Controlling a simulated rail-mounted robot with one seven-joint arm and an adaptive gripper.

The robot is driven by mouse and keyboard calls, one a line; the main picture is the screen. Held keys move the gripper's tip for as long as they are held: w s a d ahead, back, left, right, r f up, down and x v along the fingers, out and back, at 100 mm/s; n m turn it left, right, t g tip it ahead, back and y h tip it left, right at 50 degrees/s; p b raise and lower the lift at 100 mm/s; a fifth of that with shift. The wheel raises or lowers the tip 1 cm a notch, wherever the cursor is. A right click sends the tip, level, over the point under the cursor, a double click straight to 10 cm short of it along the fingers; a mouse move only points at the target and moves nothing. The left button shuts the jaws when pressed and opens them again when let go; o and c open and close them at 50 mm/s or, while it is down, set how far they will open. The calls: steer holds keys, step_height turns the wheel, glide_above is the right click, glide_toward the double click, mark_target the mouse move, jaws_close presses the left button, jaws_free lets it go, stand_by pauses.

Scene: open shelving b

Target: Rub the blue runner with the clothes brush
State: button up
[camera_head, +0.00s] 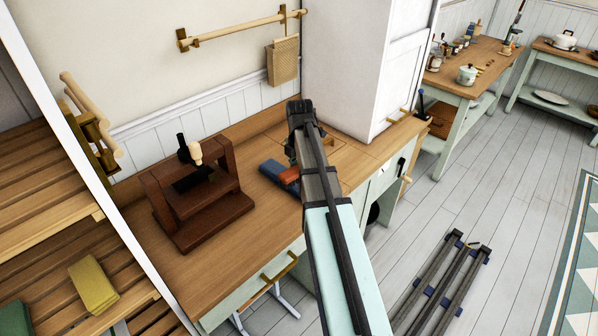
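A flat blue piece (275,170), which looks like the blue runner, lies on the wooden counter left of my arm. An orange-red block (289,176) sits at its right end, partly behind my arm; I cannot tell whether it is the clothes brush or whether it touches the runner. My arm reaches up over the counter from the bottom. Only a small dark part of my gripper (291,152) shows beside the arm's far end, above and near the blue piece. Its fingers are hidden, so I cannot see whether it holds anything.
A dark brown wooden stand (200,205) with a black and cream upright part is on the counter's left. A white cabinet (350,60) rises behind on the right. Slatted shelves (40,190) with a yellow folded cloth (93,285) are at far left. Bare counter (235,250) lies in front.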

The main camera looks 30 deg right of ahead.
steer(key=shift+r+p, duration=1.5)
steer(key=shift+r, duration=1.1)
